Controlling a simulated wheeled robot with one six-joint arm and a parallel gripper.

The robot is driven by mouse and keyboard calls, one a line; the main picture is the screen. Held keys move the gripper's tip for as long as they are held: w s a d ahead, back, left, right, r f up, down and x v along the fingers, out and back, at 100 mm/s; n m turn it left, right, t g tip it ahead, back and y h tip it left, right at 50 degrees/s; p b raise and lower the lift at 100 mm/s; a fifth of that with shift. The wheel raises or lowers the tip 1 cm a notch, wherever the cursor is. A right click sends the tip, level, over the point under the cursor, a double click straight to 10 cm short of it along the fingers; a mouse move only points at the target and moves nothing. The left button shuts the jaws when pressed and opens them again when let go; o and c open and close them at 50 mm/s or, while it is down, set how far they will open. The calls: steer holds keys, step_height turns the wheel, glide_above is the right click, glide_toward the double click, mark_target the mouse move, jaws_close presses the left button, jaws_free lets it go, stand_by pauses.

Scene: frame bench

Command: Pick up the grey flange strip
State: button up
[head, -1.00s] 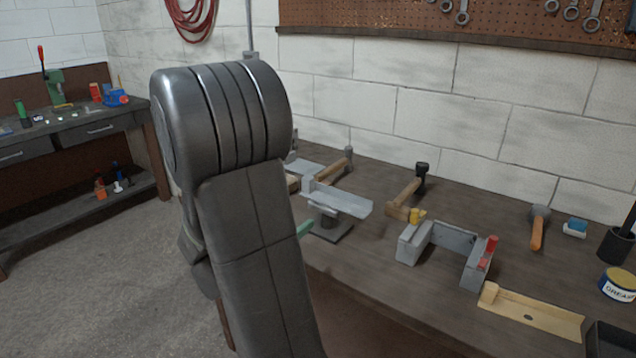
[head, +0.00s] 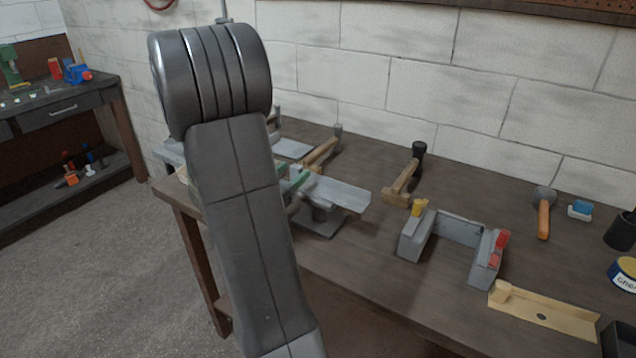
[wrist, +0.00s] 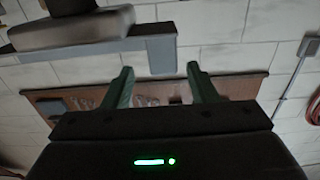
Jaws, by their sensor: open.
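The grey flange strip (head: 342,193) lies on top of a small dark stand (head: 318,228) near the front of the bench, in the head view. My gripper (head: 295,178) has green fingers, partly hidden by my arm, at the strip's left end. In the wrist view the strip (wrist: 162,57) lies ahead, with its end part between the lines of my two green fingers. My gripper (wrist: 159,80) is open there, with the fingers apart and nothing visibly clamped. Whether a finger touches the strip I cannot tell.
A grey U-shaped bracket (head: 458,230) with yellow and red clamps stands to the right. A beige strip (head: 545,312) lies at the front right. Wooden-handled hammers (head: 402,187) lie behind. Another grey plate (head: 292,148) lies farther back. Bare bench shows between them.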

mark_target(299, 165)
steer(key=p+x, duration=0.1)
steer(key=x, duration=0.4)
steer(key=shift+w, duration=0.4)
jaws_close()
